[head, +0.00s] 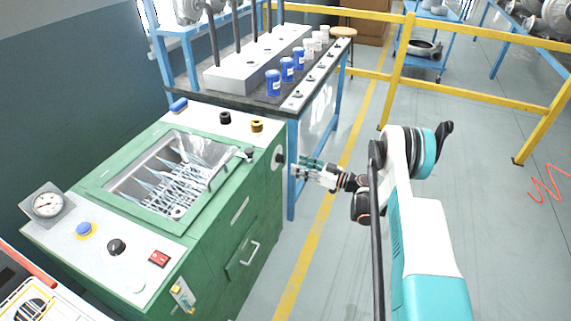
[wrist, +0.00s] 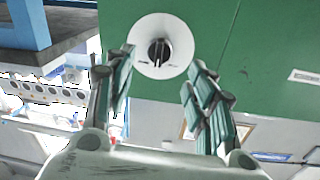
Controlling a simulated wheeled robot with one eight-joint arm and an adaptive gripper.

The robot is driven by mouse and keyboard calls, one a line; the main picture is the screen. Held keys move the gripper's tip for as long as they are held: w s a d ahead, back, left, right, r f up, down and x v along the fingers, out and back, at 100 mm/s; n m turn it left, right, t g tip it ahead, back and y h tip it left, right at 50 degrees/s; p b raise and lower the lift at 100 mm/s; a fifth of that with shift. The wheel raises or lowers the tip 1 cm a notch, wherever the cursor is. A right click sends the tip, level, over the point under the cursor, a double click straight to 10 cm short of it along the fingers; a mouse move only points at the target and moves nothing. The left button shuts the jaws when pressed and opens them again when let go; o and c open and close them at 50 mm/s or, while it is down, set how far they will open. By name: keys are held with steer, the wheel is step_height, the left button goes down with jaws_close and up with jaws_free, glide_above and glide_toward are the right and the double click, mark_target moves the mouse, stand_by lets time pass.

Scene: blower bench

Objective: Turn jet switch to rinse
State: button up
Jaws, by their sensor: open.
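A black rotary knob on a round white plate (wrist: 160,46) is on the green side wall of the washing machine; I take it as the jet switch. Its pointer bar stands roughly upright, and small marks on the plate are too small to read. In the head view the knob (head: 279,158) shows at the machine's right end. My gripper (head: 303,167) is beside it on the right, facing the wall. In the wrist view my gripper (wrist: 162,66) is open and empty, its teal fingers apart on either side below the knob. No contact with the knob shows.
The green machine (head: 255,220) has a basin with metal racks (head: 175,185), a gauge (head: 47,204) and several other knobs on top. A blue-legged bench (head: 292,170) with blue jars stands behind. Yellow railing (head: 400,70) runs at the back right. The floor around my arm is clear.

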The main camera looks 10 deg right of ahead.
mark_target(281, 159)
steer(key=b+x, duration=0.1)
steer(key=x, duration=0.6)
steer(key=shift+b, duration=0.35)
steer(key=shift+c, duration=0.6)
steer(key=c, duration=0.9)
